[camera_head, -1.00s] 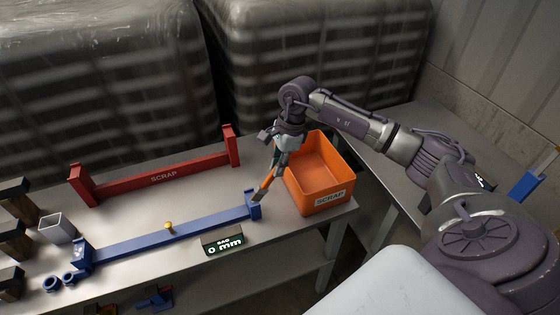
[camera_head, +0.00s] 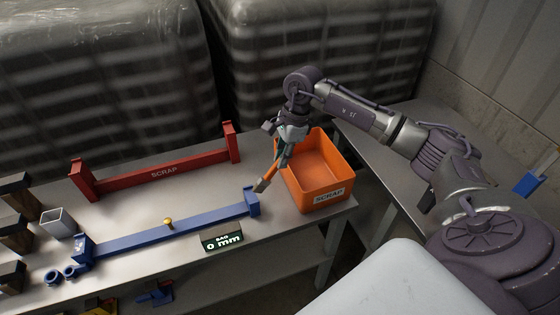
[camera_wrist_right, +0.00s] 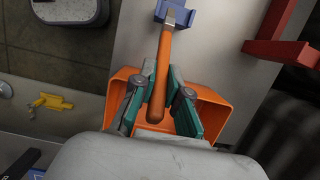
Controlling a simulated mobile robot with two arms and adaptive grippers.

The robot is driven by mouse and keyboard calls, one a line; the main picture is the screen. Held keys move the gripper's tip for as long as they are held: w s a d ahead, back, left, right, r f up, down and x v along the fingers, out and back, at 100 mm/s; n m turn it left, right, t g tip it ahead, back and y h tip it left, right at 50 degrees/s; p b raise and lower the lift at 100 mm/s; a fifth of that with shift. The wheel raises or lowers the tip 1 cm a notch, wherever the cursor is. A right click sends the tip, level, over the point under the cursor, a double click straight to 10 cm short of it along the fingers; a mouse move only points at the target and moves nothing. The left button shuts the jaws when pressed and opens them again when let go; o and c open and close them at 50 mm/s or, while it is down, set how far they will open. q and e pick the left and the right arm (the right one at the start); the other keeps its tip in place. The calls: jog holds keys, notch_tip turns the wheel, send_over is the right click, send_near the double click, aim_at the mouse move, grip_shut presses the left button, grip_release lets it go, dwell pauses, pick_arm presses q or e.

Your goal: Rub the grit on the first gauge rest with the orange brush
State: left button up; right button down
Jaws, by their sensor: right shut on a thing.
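My right gripper (camera_head: 281,157) is shut on the orange brush (camera_head: 269,176), which slants down and left. The wrist view shows the brush's orange handle (camera_wrist_right: 163,80) between the green finger pads. Its tip points at the blue end block (camera_head: 252,198), the rest at the right end of the blue gauge (camera_head: 185,228); this block also shows in the wrist view (camera_wrist_right: 194,7). The tip is just over or at the block's top; I cannot tell whether they touch. I cannot make out grit on it. Another blue rest (camera_head: 82,249) stands at the left end. My left gripper is not seen.
An orange scrap bin (camera_head: 321,197) stands just right of the gauge. A red scrap gauge (camera_head: 165,175) lies behind it. A display (camera_head: 221,240) reading 0 mm is in front. A grey cup (camera_head: 57,222), blue rings and dark blocks are at left.

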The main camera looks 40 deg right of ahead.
jog(key=shift+a+r, duration=0.2)
jog(key=shift+r, duration=0.6)
jog(key=shift+a+r+p, duration=0.3)
jog(key=shift+r+p, duration=0.3)
jog(key=shift+r, duration=0.65)
jog(key=shift+d+r+p, duration=0.2)
jog(key=shift+r+p, duration=0.4)
jog(key=shift+r, duration=0.6)
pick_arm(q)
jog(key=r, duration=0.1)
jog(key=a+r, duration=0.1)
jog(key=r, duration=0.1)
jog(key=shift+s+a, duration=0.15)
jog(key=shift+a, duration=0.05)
